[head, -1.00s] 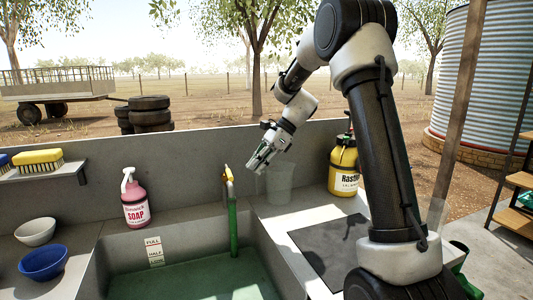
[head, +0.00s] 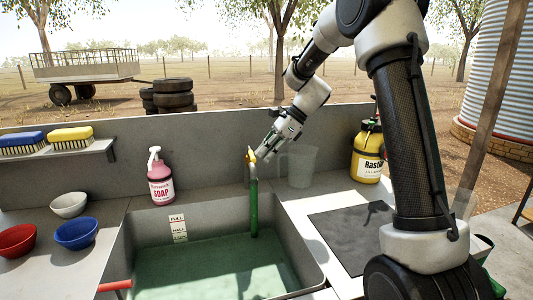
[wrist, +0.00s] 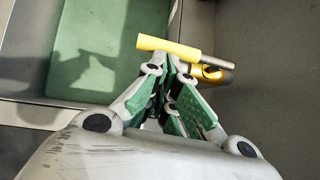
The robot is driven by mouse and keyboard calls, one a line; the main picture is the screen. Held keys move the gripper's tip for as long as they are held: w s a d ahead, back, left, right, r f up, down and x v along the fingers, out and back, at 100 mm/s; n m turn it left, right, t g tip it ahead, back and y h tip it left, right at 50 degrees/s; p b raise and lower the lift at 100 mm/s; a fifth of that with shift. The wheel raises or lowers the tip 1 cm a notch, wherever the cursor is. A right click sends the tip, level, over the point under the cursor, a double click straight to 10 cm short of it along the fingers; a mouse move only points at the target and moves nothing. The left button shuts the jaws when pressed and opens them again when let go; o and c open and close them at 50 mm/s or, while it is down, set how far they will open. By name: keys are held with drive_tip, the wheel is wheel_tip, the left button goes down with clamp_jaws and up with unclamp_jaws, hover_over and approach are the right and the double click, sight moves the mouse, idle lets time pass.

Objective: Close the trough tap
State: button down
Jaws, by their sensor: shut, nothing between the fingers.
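The trough tap (head: 251,156) has a yellow handle and sits at the trough's back wall, with a green upright length (head: 254,210) below it reaching the water. In the wrist view the yellow lever (wrist: 166,45) lies across, just beyond my fingertips, with the yellow and dark tap body (wrist: 214,73) to its right. My gripper (head: 266,153) is shut and empty, its tips right beside the handle; they also show in the wrist view (wrist: 167,58). I cannot tell whether they touch the lever. The trough (head: 290,240) holds green water, with a level label (head: 178,228) on its wall.
A pink soap bottle (head: 161,180) stands left of the tap. A clear beaker (head: 299,166) stands close to the right of my gripper, with a yellow jug (head: 368,155) farther right. Bowls (head: 76,233) sit at left. A red handle (head: 115,285) shows at the front left.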

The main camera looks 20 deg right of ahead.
drive_tip(key=shift+s+a+m+t, duration=0.15)
drive_tip(key=shift+a+m+t, duration=0.15)
drive_tip(key=shift+m, duration=0.2)
drive_tip(key=w+a+m+t+h, duration=0.3)
drive_tip(key=a+m+t, duration=0.1)
drive_tip(key=a+m, duration=0.4)
drive_tip(key=shift+w+a+t, duration=0.3)
drive_tip(key=shift+a+t, duration=0.1)
drive_tip(key=shift+a, duration=0.8)
idle(0.6)
